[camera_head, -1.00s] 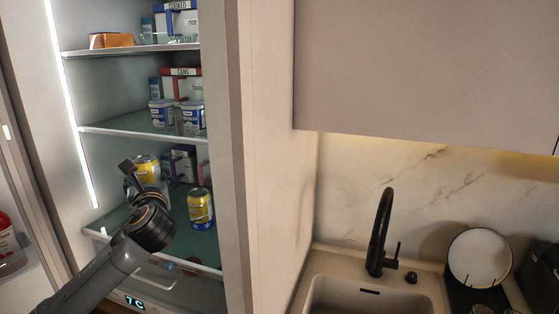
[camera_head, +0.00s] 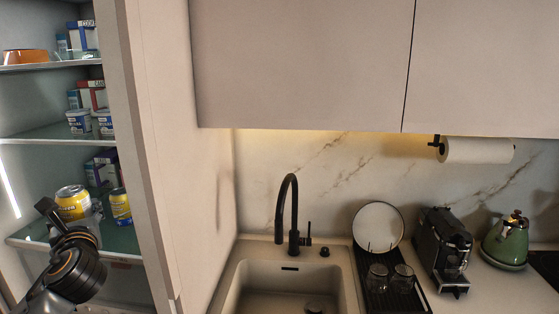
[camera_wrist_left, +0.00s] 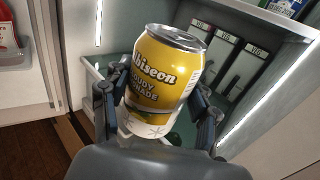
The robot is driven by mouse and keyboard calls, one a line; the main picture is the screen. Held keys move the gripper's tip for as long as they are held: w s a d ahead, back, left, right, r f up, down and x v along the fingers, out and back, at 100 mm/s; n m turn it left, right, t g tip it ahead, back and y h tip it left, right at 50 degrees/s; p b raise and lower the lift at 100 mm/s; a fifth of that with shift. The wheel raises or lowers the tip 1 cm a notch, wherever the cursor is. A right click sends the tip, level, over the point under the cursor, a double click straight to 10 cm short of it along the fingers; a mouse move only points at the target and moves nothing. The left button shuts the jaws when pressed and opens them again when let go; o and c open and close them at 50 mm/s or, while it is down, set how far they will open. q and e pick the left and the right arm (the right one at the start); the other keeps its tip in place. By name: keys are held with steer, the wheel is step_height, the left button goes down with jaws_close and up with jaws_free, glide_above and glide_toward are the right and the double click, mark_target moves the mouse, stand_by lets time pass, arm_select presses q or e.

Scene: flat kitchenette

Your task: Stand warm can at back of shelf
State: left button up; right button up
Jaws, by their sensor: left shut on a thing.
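My left gripper (camera_head: 68,228) is shut on a yellow can (camera_head: 73,202) with a silver lid. In the left wrist view the can (camera_wrist_left: 163,80) stands slightly tilted between the two fingers (camera_wrist_left: 158,105), one on each side. It is at the front of the lower fridge shelf (camera_head: 122,238); I cannot tell whether its bottom touches the shelf. A second yellow can (camera_head: 120,207) stands on that shelf, right of the held one. My right gripper is not in view.
Boxes (camera_head: 103,166) stand at the back of the same shelf; in the wrist view several labelled boxes (camera_wrist_left: 228,62) stand behind the can. Two tubs (camera_head: 79,122) are on the shelf above. The fridge side wall (camera_head: 140,150) bounds the right.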

arm_select(q)
steer(key=s+d+f+m+t+h, duration=0.1)
steer(key=s+d+f+m+h, duration=0.1)
steer(key=s+d+f+h, duration=0.45)
steer(key=s+d+f+m+t+h, duration=0.1)
steer(key=s+d+f+m, duration=0.3)
steer(key=d, duration=0.6)
steer(key=s+d+f+m+t+h, duration=0.1)
steer(key=s+d+f+h, duration=0.3)
steer(key=d+f, duration=0.4)
step_height(320, 180, down, 14)
steer(key=b, duration=1.4)
steer(key=s+f, duration=0.2)
steer(key=s, duration=0.6)
steer(key=shift+s+a+f+y, duration=0.2)
steer(key=shift+a+f+y, duration=0.2)
steer(key=shift+y, duration=0.05)
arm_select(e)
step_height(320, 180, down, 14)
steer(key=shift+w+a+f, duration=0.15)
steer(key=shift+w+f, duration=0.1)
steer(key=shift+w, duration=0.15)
arm_select(q)
steer(key=shift+w, duration=0.1)
